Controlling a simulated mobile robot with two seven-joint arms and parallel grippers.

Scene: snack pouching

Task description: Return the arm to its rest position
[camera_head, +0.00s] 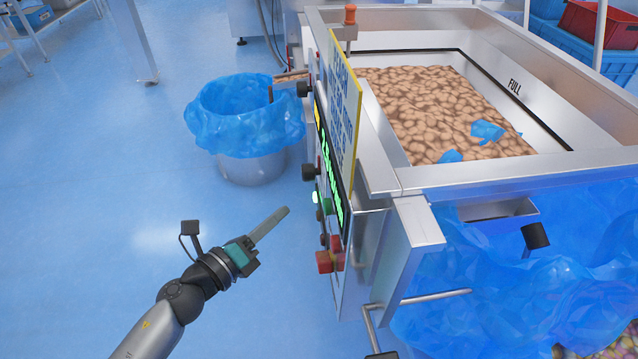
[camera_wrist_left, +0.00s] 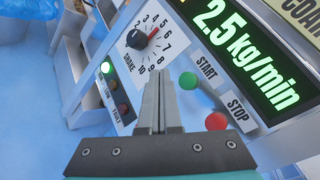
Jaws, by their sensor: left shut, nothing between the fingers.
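My left arm comes in from the lower left in the head view. Its gripper (camera_head: 284,211) is shut and empty, held in the open beside the machine's control panel (camera_head: 335,185), apart from it. In the left wrist view the closed fingers (camera_wrist_left: 160,78) point at the panel, with the dial (camera_wrist_left: 150,40), the green START button (camera_wrist_left: 188,81) and the red STOP button (camera_wrist_left: 216,121) behind them. The display (camera_wrist_left: 247,45) reads 2.5 kg/min. A green lamp (camera_wrist_left: 105,67) is lit. My right gripper is not in view.
The machine's metal hopper (camera_head: 425,180) holds brown snack pieces (camera_head: 430,105) and blue scraps (camera_head: 487,131). A bin with a blue liner (camera_head: 245,125) stands behind the gripper. Blue plastic (camera_head: 480,305) hangs under the hopper. The blue floor (camera_head: 90,170) at left is clear.

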